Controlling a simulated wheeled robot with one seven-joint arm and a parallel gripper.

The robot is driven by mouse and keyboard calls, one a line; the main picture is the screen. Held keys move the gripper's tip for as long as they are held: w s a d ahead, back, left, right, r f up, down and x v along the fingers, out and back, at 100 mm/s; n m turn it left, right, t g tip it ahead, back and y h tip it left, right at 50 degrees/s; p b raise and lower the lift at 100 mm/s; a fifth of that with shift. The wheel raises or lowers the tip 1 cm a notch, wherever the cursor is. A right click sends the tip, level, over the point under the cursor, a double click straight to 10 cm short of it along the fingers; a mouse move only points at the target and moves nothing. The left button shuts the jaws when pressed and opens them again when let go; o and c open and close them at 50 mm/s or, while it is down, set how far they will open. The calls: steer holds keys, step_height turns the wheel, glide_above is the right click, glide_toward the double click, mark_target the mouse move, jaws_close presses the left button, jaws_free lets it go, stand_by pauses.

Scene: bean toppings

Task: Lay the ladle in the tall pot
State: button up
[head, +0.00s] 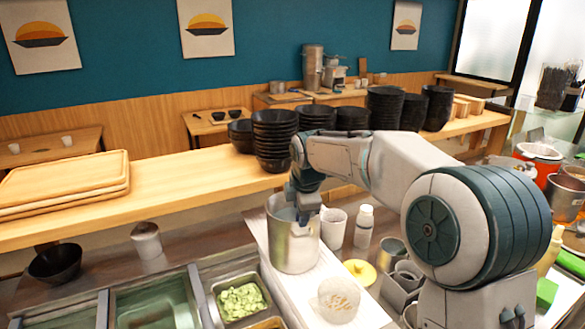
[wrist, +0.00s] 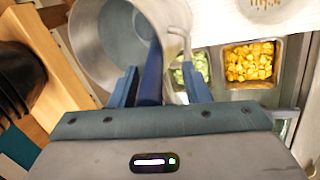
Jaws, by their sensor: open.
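The tall pot (head: 291,245) is a shiny metal cylinder standing upright on the white counter board. My gripper (head: 305,208) is over its mouth, at the right side of the rim. In the wrist view the pot's wide mouth (wrist: 97,45) opens ahead of my gripper (wrist: 160,80). The blue fingers are apart. A dark blue bar (wrist: 152,75), which looks like the ladle's handle, lies between them and reaches over the pot's mouth. I cannot tell whether it touches either finger. The ladle's bowl is not clearly visible.
A white cup (head: 333,228) and a white bottle (head: 364,226) stand right of the pot. A clear bowl (head: 339,298) is in front. Topping bins with green cubes (head: 241,301) and yellow cubes (wrist: 249,64) are close. Stacked black bowls (head: 274,140) line the wooden shelf behind.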

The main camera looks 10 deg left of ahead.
steer(key=b+v, duration=0.1)
steer(key=v, duration=1.2)
steer(key=shift+s+r, duration=0.2)
steer(key=shift+r, duration=0.15)
steer(key=s+d+f+m, duration=0.5)
steer(key=s+d+m, duration=0.1)
steer(key=s, duration=0.3)
steer(key=s+d+f+m+h, duration=0.1)
steer(key=s+d+f+m, duration=0.5)
steer(key=s+d+m, duration=0.1)
steer(key=s+d+f+m, duration=0.6)
steer(key=s+m, duration=0.3)
steer(key=s, duration=0.1)
steer(key=shift+s+d+h, duration=0.3)
steer(key=shift+d, duration=0.1)
steer(key=shift+c, duration=0.3)
steer(key=shift+c, duration=0.4)
steer(key=shift+a, duration=0.15)
